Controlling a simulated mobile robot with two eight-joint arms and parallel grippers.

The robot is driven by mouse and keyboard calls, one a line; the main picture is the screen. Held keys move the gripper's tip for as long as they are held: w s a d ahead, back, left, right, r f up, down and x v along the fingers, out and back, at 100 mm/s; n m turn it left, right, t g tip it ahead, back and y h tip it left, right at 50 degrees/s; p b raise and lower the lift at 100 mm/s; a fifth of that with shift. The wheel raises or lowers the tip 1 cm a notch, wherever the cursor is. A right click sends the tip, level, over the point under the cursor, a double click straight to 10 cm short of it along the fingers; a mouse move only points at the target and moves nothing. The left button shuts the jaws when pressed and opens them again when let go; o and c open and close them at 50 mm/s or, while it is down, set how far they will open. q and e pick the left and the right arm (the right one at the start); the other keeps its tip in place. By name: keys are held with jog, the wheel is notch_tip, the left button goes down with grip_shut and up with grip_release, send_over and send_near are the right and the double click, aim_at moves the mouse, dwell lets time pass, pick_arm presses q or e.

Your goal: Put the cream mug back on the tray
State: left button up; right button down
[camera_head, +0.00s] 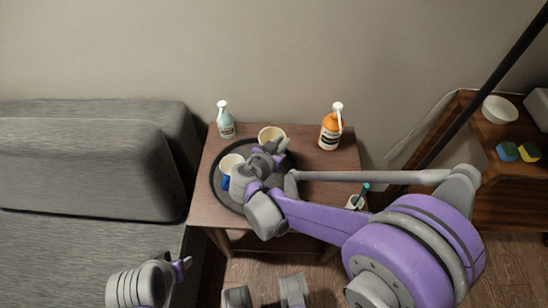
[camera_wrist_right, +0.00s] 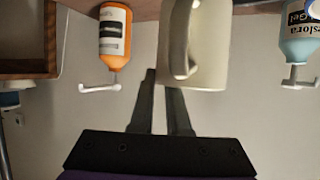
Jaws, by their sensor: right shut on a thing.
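The cream mug (camera_head: 271,135) is at the back edge of the round dark tray (camera_head: 214,186) in the head view. My right gripper (camera_head: 266,152) reaches over the tray and is shut on the mug's handle. The right wrist view shows the mug (camera_wrist_right: 208,45) large, with its handle at the fingers. My arm hides much of the tray, and I cannot tell whether the mug touches it. My left gripper (camera_head: 184,267) is low at the left, away from the table; its jaw opening is unclear.
A white mug (camera_head: 231,162) and a blue item (camera_head: 225,184) are on the tray's left side. A pale blue pump bottle (camera_head: 226,124) and an orange one (camera_head: 330,132) stand behind on the wooden table (camera_head: 205,212). A cup with a teal-tipped item (camera_head: 356,201) is at right.

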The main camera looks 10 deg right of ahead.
notch_tip(320, 180, down, 6)
jog(key=shift+f+b, duration=0.1)
jog(key=shift+b, duration=0.8)
pick_arm(q)
notch_tip(320, 180, down, 3)
jog(key=shift+w+r, duration=0.15)
jog(key=shift+r, duration=0.05)
pick_arm(e)
jog(key=c, duration=1.3)
grip_release()
jog(key=shift+c, duration=0.2)
jog(key=o, duration=0.4)
pick_arm(q)
jog(key=shift+f, duration=0.1)
pick_arm(e)
jog(key=shift+o, duration=0.2)
